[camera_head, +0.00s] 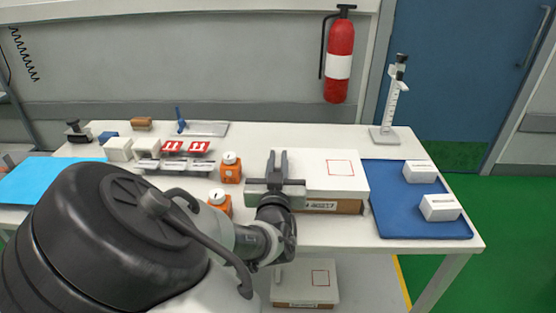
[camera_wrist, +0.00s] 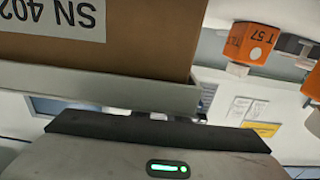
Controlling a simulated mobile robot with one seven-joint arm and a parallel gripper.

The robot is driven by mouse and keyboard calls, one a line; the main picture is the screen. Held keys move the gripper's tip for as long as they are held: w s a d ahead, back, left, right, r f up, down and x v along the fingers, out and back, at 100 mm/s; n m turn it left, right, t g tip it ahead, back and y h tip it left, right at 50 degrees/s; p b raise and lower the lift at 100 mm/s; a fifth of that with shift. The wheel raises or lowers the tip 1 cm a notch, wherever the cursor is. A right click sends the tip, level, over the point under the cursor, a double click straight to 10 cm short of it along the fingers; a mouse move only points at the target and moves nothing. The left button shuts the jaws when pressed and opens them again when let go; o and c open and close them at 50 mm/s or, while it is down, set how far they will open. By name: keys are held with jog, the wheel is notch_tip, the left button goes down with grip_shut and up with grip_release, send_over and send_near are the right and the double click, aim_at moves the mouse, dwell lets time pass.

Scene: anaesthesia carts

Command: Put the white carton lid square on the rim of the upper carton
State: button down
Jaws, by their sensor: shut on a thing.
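The white carton lid (camera_head: 318,168), marked with a red square, lies over the brown upper carton (camera_head: 335,206) on the bench. In the wrist view the lid's pale side strip (camera_wrist: 100,88) runs along the edge of the brown carton wall (camera_wrist: 120,55), which bears an SN label. The strip looks close to parallel with that edge; I cannot tell whether it touches the rim all round. My gripper (camera_head: 277,166) is shut on the lid at its left part. Its dark finger pad (camera_wrist: 160,130) shows beside the strip. The lid's far side is hidden in the wrist view.
Two orange bottles (camera_head: 231,168) stand just left of my gripper. A blue tray (camera_head: 415,220) with two white boxes (camera_head: 440,208) lies to the right. Another lidded carton (camera_head: 306,284) is on the shelf below. A measuring stand (camera_head: 390,105) is at the back right.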

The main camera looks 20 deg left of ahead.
jog(key=c, duration=1.6)
grip_release()
jog(key=shift+c, duration=0.2)
jog(key=shift+s, duration=0.1)
jog(key=p+v, duration=0.9)
jog(key=v, duration=0.8)
jog(key=shift+p, duration=0.35)
jog(key=shift+s, duration=0.1)
